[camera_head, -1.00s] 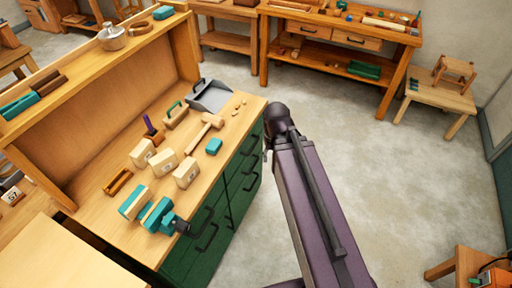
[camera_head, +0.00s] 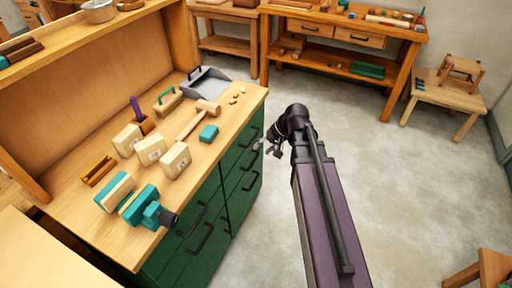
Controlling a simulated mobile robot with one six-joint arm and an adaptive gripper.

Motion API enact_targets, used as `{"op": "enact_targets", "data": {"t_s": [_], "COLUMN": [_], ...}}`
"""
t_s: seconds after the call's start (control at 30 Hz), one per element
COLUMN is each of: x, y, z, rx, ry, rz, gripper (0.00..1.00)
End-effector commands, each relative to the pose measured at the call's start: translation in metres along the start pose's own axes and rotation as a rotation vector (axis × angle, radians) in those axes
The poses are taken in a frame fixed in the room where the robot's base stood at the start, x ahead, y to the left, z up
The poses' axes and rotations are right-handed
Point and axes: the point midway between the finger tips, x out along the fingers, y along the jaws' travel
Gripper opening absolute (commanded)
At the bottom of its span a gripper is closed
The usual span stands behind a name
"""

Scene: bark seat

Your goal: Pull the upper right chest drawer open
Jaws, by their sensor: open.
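The green chest (camera_head: 222,212) stands under the wooden bench top, with black bar handles on its front. Its upper right drawer (camera_head: 247,147) is at the far end of the front, just under the top, and looks shut. Its black handle (camera_head: 252,136) shows just left of my gripper. My gripper (camera_head: 263,146) is small in view at the end of my dark arm, open, with its fingers towards the drawer front. It is close to the handle; I cannot tell whether they touch. No object shows between the fingers.
The bench top (camera_head: 75,208) holds a teal vise (camera_head: 143,208), several pale wooden blocks, a mallet (camera_head: 205,108) and a grey dustpan (camera_head: 208,84). Another workbench (camera_head: 345,70) and a stool (camera_head: 444,90) stand behind. The concrete floor right of the chest is clear.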

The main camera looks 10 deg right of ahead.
Motion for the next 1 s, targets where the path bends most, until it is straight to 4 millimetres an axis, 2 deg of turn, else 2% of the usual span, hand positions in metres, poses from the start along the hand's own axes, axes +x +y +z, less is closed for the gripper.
{"op": "enact_targets", "data": {"t_s": [0.03,0.4,0.73,1.0], "x": [0.015,0.048,0.066,0.071], "y": [0.011,0.044,0.080,0.115], "z": [-0.008,-0.050,-0.089,-0.119], "rx": [0.014,0.105,0.183,0.243], "ry": [0.012,0.094,0.176,0.247], "rz": [-0.032,-0.271,-0.484,-0.654], "gripper": [0.54,0.54,0.54,0.54]}}
